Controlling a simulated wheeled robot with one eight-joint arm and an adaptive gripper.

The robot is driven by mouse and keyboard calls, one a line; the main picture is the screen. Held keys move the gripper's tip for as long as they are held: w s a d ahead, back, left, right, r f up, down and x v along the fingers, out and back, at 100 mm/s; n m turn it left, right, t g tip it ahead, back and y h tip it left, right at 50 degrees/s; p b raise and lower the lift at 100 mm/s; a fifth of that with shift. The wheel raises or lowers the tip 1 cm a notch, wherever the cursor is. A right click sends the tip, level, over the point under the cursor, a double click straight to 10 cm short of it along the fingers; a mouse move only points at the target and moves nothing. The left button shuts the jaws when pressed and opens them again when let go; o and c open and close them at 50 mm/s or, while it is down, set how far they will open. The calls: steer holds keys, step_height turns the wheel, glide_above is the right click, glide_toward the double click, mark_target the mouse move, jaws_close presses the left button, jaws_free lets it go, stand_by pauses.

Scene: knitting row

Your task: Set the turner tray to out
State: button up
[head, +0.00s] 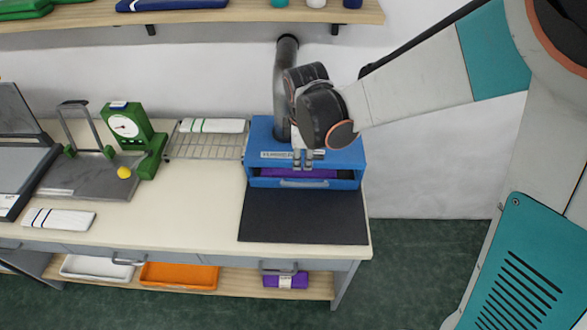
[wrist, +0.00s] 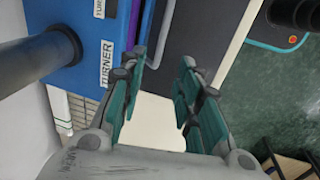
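The blue turner (head: 262,135) stands at the right end of the table, and its top and TURNER label also show in the wrist view (wrist: 78,82). Its tray (head: 262,182) sits low in the front opening, with a light handle (head: 303,184) on its front and something purple (head: 275,172) showing above it. I cannot tell exactly how far out the tray sits. My gripper (head: 303,165) points down at the turner's front edge, just above and behind the handle. In the wrist view my gripper's fingers (wrist: 157,80) are apart with nothing between them.
A dark mat (head: 300,217) lies clear in front of the turner. A wire rack (head: 205,146) with a white folded cloth (head: 211,125) is on the left, then a green dial scale (head: 130,128). A shelf (head: 240,14) hangs above.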

mark_target(302, 185)
steer(key=f+b, duration=0.3)
steer(key=f, duration=0.1)
steer(key=w+f+b, duration=0.1)
steer(key=f+b, duration=0.2)
steer(key=f, duration=0.2)
steer(key=w+f+b, duration=0.1)
steer(key=f+b, duration=0.2)
steer(key=f, duration=0.1)
steer(key=shift+w+d+f, duration=0.1)
steer(key=shift+w+f, duration=0.05)
steer(key=shift+f, duration=0.25)
steer(key=shift+c, duration=0.5)
jaws_close()
